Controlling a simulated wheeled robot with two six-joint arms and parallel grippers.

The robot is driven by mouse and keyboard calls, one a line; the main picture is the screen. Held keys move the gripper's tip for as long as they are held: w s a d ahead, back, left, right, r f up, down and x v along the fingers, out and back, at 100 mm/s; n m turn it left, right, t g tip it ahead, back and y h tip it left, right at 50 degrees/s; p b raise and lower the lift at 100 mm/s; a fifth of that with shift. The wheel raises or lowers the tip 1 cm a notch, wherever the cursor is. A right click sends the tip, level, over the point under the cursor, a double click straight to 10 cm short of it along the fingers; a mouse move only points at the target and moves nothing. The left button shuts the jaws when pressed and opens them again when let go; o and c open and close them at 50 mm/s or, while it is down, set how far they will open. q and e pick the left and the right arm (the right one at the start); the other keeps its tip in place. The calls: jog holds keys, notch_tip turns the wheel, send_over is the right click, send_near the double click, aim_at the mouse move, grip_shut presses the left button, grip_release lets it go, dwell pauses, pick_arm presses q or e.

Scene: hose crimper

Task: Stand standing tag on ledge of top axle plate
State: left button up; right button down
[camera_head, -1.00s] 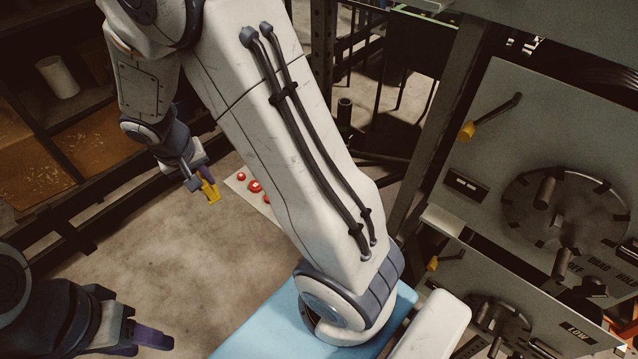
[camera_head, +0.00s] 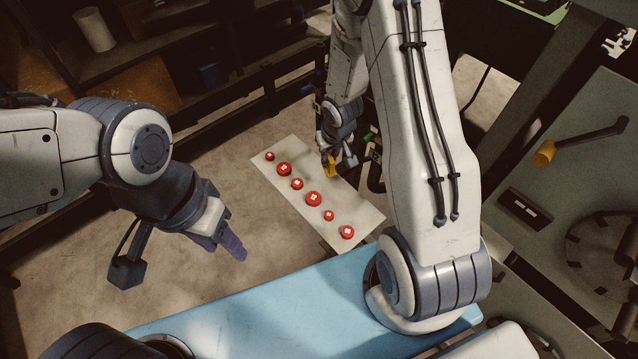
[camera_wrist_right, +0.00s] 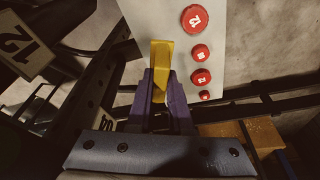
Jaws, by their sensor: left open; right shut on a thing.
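My right gripper (camera_wrist_right: 161,95) is shut on a yellow tag (camera_wrist_right: 161,60), which sticks up from between its purple fingers in the right wrist view. In the head view the yellow tag (camera_head: 330,167) shows at the tip of my right gripper (camera_head: 329,158), above the right edge of a pale panel. My left gripper (camera_head: 236,248) is open and empty at the left, over the floor. An axle plate (camera_head: 605,235) with a round dark disc shows only in part at the right edge; its ledge is hard to make out.
A pale panel (camera_head: 290,205) with several red round pieces (camera_head: 313,199) lies near the middle. Dark shelving with a white cylinder (camera_head: 93,30) stands at the back left. Number signs (camera_wrist_right: 18,42) show in the wrist view.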

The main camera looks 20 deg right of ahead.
aim_at(329, 168)
jog(key=b+x, duration=0.1)
jog(key=x, duration=0.1)
jog(key=s+b+x, duration=0.1)
jog(key=b+x, duration=0.1)
jog(key=shift+f+b, duration=0.3)
jog(key=shift+f, duration=0.2)
jog(key=shift+a+f+b, duration=0.1)
jog(key=shift+f+b, duration=1.25)
jog(key=shift+f, duration=0.75)
jog(key=shift+f, duration=0.15)
jog(key=c, duration=0.8)
grip_release()
